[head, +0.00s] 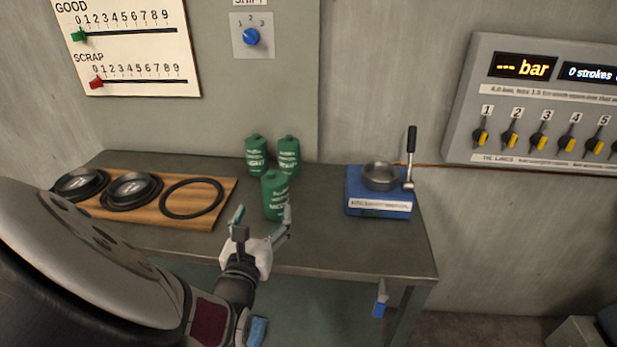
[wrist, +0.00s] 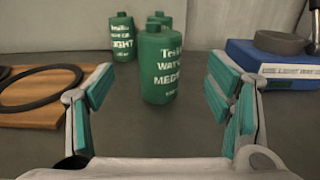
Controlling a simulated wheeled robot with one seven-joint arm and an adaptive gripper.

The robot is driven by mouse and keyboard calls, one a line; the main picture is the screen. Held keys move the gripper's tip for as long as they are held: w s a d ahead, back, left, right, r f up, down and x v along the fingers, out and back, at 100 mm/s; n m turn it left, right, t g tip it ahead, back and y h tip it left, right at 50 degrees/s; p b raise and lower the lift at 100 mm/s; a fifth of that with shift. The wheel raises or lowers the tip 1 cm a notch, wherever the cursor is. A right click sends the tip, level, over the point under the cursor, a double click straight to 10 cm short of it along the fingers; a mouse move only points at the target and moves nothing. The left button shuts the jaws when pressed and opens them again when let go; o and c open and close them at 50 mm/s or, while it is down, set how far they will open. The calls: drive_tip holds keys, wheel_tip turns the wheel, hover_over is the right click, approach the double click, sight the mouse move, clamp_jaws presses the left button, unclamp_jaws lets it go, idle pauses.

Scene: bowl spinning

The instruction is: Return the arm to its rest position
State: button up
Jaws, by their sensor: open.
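My gripper (head: 262,222) is open at the front of the grey table (head: 330,240), and my arm reaches in from the lower left. In the wrist view my gripper's two teal-padded fingers (wrist: 162,115) stand wide apart with nothing between the pads.
Two more green bottles (head: 257,155) (head: 288,156) stand behind. A wooden board (head: 217,212) with black rings and dishes lies left. A blue device (head: 379,207) with a metal cup and black lever stands right. A panel with several valves (head: 545,100) hangs on the wall.

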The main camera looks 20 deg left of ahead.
drive_tip(key=shift+s, duration=0.1)
idle(0.3)
